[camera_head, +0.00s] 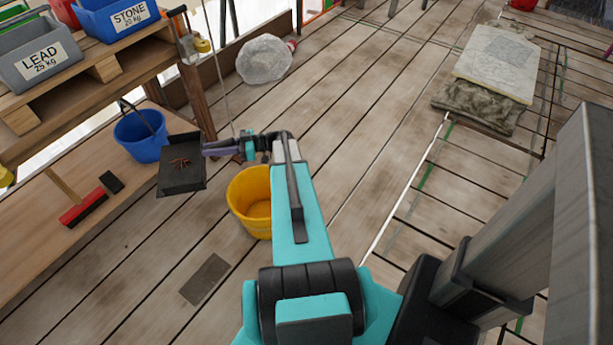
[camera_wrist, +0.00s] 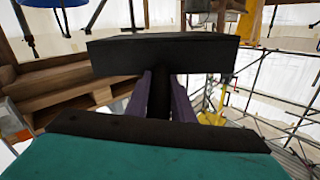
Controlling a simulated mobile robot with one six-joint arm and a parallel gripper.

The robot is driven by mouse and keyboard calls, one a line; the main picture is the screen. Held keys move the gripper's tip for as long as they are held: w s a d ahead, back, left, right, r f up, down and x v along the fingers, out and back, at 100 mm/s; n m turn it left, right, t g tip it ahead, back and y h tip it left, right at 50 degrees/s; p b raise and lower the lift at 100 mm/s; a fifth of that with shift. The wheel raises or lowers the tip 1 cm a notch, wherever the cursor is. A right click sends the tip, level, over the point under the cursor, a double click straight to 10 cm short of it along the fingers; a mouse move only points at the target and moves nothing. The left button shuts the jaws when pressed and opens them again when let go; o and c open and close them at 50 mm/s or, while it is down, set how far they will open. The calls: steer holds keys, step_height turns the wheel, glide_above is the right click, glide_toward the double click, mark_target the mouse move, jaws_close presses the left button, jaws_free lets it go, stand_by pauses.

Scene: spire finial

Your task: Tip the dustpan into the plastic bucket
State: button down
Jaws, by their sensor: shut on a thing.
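My gripper (camera_head: 212,149) is shut on the handle of the black dustpan (camera_head: 182,180). The dustpan looks about level in the head view, with a few thin reddish-brown bits (camera_head: 180,162) lying in it. In the wrist view the purple fingers (camera_wrist: 160,95) flank the dark handle, and the back of the dustpan (camera_wrist: 165,52) hides its inside. A blue bucket (camera_head: 145,148) with a dark handle is just left of and behind the dustpan in the picture. A yellow bucket (camera_head: 240,195) is right of the dustpan, below my wrist and partly hidden by my arm.
A wooden bench (camera_head: 40,240) on the left bears a red brush (camera_head: 82,207) and a small dark block (camera_head: 111,182). Crates marked LEAD (camera_head: 40,62) and STONE (camera_head: 122,18) stand on a pallet. A clear plastic bag (camera_head: 265,60) lies beyond. The middle floor is open.

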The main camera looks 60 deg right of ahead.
steer(key=s+d+f+m+t+h+b, duration=0.2)
steer(key=s+d+f+h+b, duration=0.1)
steer(key=s+d+f, duration=1.9)
steer(key=shift+s+d+f+m+h+b, duration=0.25)
steer(key=shift+s+f+m+h+b, duration=0.2)
steer(key=shift+s+b, duration=0.4)
steer(key=shift+s, duration=0.1)
steer(key=w+a+r+g+h+p, duration=0.3)
steer(key=w+a+r+g+p, duration=0.1)
steer(key=w, duration=0.4)
steer(key=w+a+r+g+h+p, duration=0.3)
steer(key=w+a+r+g+p, duration=0.1)
steer(key=w+r+g+p, duration=0.1)
steer(key=shift+w+a+r+g+p, duration=0.4)
steer(key=shift+w+r+g, duration=0.35)
steer(key=shift+w+g, duration=0.6)
steer(key=shift+n, duration=0.25)
